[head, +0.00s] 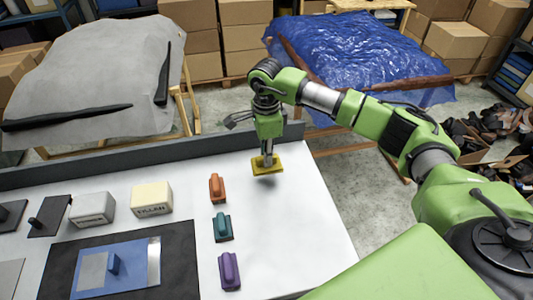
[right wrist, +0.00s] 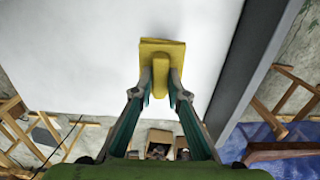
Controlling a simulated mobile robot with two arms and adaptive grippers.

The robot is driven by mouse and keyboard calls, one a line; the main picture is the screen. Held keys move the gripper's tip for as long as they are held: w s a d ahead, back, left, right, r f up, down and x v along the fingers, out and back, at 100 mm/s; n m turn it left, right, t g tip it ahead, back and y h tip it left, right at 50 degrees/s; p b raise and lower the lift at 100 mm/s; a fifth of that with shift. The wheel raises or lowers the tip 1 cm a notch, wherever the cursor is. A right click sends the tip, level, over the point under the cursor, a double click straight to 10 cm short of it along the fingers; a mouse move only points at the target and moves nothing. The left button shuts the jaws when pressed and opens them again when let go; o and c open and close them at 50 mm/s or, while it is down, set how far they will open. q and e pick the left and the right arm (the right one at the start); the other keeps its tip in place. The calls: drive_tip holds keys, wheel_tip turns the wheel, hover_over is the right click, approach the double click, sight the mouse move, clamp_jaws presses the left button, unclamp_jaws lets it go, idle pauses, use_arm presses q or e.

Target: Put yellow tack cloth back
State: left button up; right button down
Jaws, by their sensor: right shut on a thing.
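The yellow tack cloth (head: 268,168) is a flat yellow pad with a raised grip. My right gripper (head: 268,155) is shut on its grip and holds it above the white bench, near the back edge; a shadow falls on the bench below it. In the right wrist view the yellow tack cloth (right wrist: 162,47) sits between the fingertips of my right gripper (right wrist: 162,90). My left gripper is not in view.
Orange (head: 217,188), teal (head: 222,227) and purple (head: 229,270) blocks stand in a column on the white bench (head: 290,235). A cream filler box (head: 152,198) and a blue sheet (head: 95,265) on a dark mat lie left. A grey rail (head: 110,163) runs along the back. The bench right of the blocks is clear.

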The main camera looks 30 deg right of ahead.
drive_tip(key=shift+f+b, duration=1.5)
drive_tip(key=shift+f, duration=0.6)
drive_tip(key=shift+f, duration=0.25)
drive_tip(key=c, duration=1.9)
unclamp_jaws()
